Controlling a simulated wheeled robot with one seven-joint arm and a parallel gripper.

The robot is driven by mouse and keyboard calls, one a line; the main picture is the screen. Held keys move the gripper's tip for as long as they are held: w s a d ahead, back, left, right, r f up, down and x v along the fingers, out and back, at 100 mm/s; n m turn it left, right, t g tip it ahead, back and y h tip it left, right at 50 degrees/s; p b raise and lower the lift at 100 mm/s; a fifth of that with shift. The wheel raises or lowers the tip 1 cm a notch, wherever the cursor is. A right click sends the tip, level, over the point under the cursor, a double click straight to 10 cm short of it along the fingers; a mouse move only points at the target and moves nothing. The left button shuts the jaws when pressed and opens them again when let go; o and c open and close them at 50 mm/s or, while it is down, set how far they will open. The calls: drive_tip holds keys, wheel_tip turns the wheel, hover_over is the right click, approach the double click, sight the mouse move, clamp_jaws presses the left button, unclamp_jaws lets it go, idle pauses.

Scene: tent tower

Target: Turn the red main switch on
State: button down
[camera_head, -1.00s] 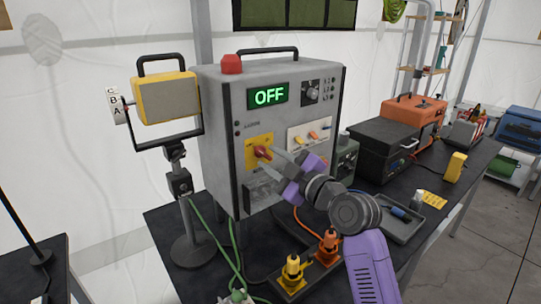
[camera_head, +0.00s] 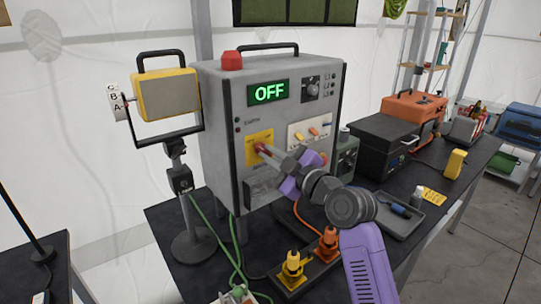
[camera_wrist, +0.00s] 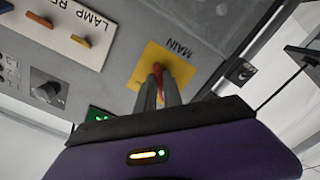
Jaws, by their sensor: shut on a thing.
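The red main switch (camera_wrist: 160,69) sits on a yellow plate (camera_wrist: 150,60) marked MAIN in the wrist view. In the head view the yellow plate (camera_head: 252,150) is on the front of the grey control box (camera_head: 225,110), and the switch is mostly hidden by my fingers. My gripper (camera_head: 262,150) is at the plate, its two grey fingers close together and shut on the red switch handle. The fingers also show in the wrist view (camera_wrist: 160,80). The green display (camera_head: 268,92) on the box reads OFF.
A lamp switch panel (camera_head: 310,132) and a black knob (camera_head: 311,89) are on the same box face. A yellow lamp (camera_head: 167,97) stands at the left. Yellow and orange plugs (camera_head: 292,268) sit in a power strip below my arm. A grey tray (camera_head: 400,218) lies at the right.

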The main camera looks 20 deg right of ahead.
drive_tip(key=m, duration=0.4)
drive_tip(key=shift+a+f, duration=0.1)
drive_tip(key=m+p, duration=0.1)
drive_tip(key=m, duration=0.3)
drive_tip(key=m+p, duration=0.1)
drive_tip(key=m, duration=0.4)
drive_tip(key=m+p, duration=0.1)
drive_tip(key=m, duration=0.3)
drive_tip(key=shift+s+a+p, duration=0.1)
drive_tip(key=shift+a+p, duration=0.15)
drive_tip(key=shift+p, duration=0.15)
drive_tip(key=shift+m, duration=0.4)
drive_tip(key=c, duration=1.5)
unclamp_jaws()
